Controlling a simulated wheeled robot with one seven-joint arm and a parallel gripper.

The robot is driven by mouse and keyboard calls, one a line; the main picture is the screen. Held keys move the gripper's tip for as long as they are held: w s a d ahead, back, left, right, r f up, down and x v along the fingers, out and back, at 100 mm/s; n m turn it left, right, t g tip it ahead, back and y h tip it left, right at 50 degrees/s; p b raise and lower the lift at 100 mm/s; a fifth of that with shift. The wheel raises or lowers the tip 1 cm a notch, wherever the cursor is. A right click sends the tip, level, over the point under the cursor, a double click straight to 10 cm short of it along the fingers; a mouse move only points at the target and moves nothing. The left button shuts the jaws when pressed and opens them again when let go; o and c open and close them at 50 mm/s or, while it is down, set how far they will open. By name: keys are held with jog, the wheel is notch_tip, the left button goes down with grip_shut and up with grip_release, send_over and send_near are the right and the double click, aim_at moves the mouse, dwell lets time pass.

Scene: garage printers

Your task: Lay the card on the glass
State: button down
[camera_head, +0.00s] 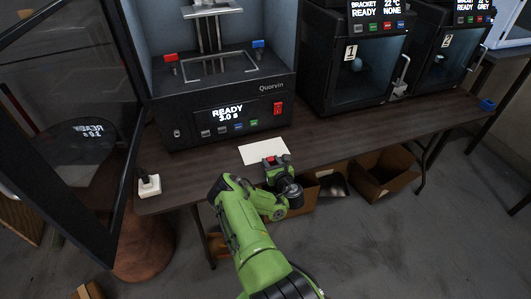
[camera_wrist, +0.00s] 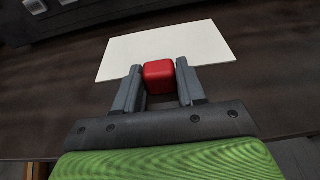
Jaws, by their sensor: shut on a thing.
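The white card (camera_head: 258,153) is at the front edge of the brown table, below the black Quorvin machine; it also shows in the wrist view (camera_wrist: 200,45). My gripper (camera_wrist: 159,80) is shut on a red block (camera_wrist: 158,75) at the card's near edge. I cannot tell whether the block is fixed to the card, or whether the card touches the table. The Quorvin machine (camera_head: 250,102) stands open, its screen reading READY 3.0 s. Inside it is a dark flat plate with a pale rectangular outline (camera_head: 222,78), perhaps the glass.
A red knob (camera_head: 171,58) and a blue knob (camera_head: 258,44) flank the plate. The open door (camera_head: 122,165) stands at left. Two printers, marked 1 (camera_head: 352,75) and 2 (camera_head: 440,62), stand at right. A white switch block (camera_head: 149,187) sits left. Open boxes (camera_head: 385,173) are below the table.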

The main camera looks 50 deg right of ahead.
jog(key=shift+r+p, duration=1.65)
jog(key=shift+r, duration=0.45)
jog(key=shift+f, duration=0.1)
